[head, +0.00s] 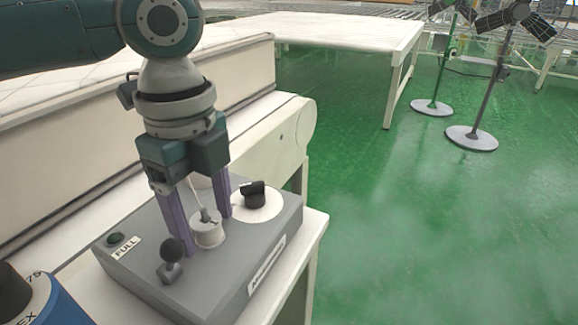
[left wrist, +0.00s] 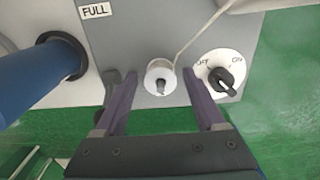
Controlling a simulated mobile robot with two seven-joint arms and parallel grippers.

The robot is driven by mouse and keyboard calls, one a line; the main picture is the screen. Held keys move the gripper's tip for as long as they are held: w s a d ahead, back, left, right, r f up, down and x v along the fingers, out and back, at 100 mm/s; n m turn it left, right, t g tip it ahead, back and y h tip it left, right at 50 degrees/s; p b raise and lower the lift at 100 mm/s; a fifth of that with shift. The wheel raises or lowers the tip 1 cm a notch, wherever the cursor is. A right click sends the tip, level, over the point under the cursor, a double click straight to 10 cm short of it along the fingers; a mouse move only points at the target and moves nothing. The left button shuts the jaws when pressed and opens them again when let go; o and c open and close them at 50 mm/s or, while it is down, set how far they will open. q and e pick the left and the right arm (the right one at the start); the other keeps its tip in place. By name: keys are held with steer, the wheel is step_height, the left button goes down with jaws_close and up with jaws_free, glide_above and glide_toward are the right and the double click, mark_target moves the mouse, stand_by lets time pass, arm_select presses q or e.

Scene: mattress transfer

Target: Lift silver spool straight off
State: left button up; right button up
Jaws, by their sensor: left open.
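The silver spool (head: 208,234), a small pale cylinder with a grey pin on top, stands on the grey control box (head: 215,285). A thin pale thread runs from it. In the left wrist view the spool (left wrist: 160,78) shows from above, between the fingers. My left gripper (head: 207,230) points down over the box and is open, with one purple finger on each side of the spool. Gaps show between the spool and both fingers in the left wrist view (left wrist: 159,75). My right gripper is in neither view.
A black OFF/ON knob (head: 253,193) on a white dial is right of the spool. A black ball-topped lever (head: 171,258) stands close to the left finger. A blue cylinder (head: 60,300) stands at lower left.

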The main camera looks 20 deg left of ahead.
arm_select(q)
steer(key=shift+f, duration=0.1)
jaws_close()
stand_by(0.6)
